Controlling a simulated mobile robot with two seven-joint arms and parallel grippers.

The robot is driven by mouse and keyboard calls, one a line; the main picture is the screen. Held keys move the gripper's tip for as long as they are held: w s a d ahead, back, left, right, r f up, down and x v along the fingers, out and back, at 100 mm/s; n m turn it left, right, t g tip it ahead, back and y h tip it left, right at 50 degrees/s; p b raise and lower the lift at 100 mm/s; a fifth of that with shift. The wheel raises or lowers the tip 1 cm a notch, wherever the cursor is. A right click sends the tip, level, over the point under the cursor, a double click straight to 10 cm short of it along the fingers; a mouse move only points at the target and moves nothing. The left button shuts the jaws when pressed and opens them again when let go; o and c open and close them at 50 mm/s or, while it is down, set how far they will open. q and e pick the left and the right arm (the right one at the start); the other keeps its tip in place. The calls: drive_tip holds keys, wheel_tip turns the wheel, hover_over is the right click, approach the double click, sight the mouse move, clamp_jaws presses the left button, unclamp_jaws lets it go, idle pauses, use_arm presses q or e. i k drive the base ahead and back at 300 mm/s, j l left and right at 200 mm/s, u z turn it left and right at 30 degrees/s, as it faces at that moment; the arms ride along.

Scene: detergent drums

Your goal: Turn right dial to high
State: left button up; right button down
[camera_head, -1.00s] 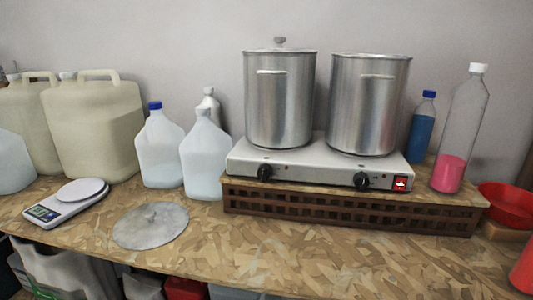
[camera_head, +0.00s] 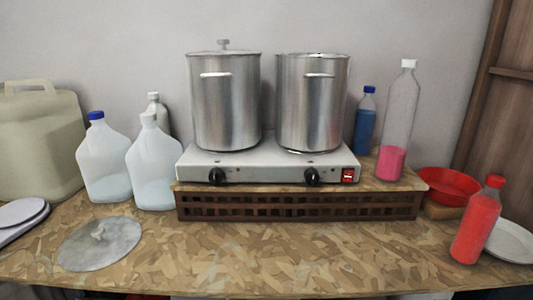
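The right dial (camera_head: 312,177) is a black knob on the front of a white two-burner hot plate (camera_head: 262,174). The left dial (camera_head: 216,176) is a similar black knob on the same front. Its markings are too small to read. A red switch (camera_head: 348,175) sits right of the right dial. A lidded steel pot (camera_head: 225,103) stands on the left burner and an open steel pot (camera_head: 312,105) on the right burner. Neither of my grippers is in view.
The hot plate stands on a brown slatted crate (camera_head: 300,208). Jugs (camera_head: 154,168) stand left, with a loose metal lid (camera_head: 99,243) in front. At right are a clear bottle with pink liquid (camera_head: 397,125), a red bowl (camera_head: 448,185) and a red bottle (camera_head: 475,222). The front counter middle is clear.

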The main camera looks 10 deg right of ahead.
sight(311, 175)
drive_tip(key=z, duration=0.95)
